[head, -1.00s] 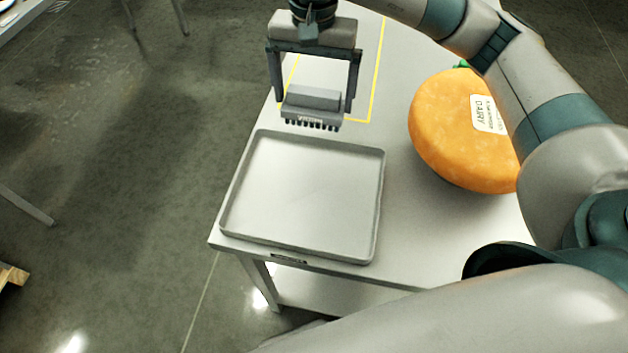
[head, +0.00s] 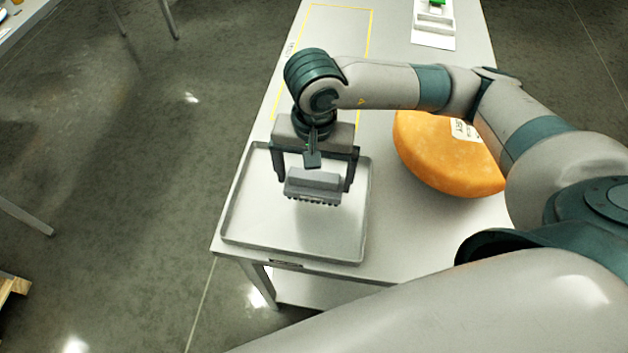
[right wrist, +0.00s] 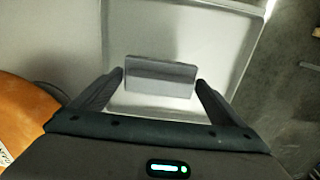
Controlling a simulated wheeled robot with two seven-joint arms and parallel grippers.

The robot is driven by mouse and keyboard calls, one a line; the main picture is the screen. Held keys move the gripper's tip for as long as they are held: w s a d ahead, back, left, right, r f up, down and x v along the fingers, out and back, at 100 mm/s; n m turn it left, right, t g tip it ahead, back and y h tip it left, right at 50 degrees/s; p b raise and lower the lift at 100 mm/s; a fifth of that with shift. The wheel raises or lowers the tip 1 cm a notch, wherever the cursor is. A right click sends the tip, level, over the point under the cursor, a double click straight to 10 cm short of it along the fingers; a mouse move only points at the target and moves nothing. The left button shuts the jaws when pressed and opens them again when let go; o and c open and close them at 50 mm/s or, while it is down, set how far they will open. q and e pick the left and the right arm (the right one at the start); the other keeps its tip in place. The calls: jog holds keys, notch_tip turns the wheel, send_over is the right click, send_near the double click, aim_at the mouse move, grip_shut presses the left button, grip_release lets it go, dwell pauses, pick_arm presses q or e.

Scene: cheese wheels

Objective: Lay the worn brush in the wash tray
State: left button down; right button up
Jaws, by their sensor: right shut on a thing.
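The worn brush (head: 314,184) is a grey block with dark bristles pointing down. My right gripper (head: 315,186) is shut on it and holds it over the wash tray. The wash tray (head: 238,236) is a shallow light-grey tray with a raised rim, at the near left corner of the table. In the right wrist view the brush (right wrist: 160,76) sits between the two fingers, with the tray (right wrist: 236,70) beyond it. The brush appears above the tray floor; the exact gap is hard to tell. My left gripper does not show.
A large orange cheese wheel (head: 445,155) stands on the table (head: 385,235) right of the tray, partly behind my right arm. A yellow-outlined area (head: 345,30) lies at the far left of the table. A white item with a green part (head: 433,25) lies at the far right.

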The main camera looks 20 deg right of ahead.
aim_at(314, 186)
jog(key=shift+f+p, duration=0.4)
jog(key=shift+f, duration=0.1)
notch_tip(314, 186, down, 3)
jog(key=shift+r+p, duration=0.2)
jog(key=shift+p, duration=0.45)
jog(key=shift+f, duration=0.15)
jog(key=shift+f+b, duration=0.2)
jog(key=shift+b, duration=0.15)
jog(key=o, duration=0.6)
jog(key=shift+r, duration=0.1)
